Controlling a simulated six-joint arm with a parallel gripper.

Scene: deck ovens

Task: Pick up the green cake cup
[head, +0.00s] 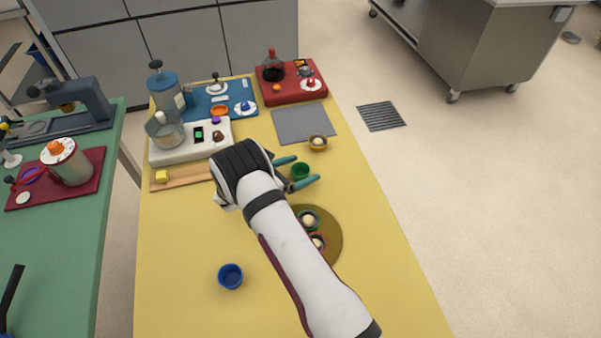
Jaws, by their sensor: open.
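The green cake cup (300,171) is a small dark green cup on the yellow table (190,310), right of my arm. My gripper (308,168) is open, with one teal finger on the far side of the cup and one on the near side. The cup shows between the fingers. I cannot tell whether either finger touches it.
A round olive plate (333,232) with filled cups lies partly under my arm. A blue cup (230,276) stands at the front left. A filled yellow cup (318,143) stands beyond my gripper, near a grey mat (303,122). Machines crowd the far end.

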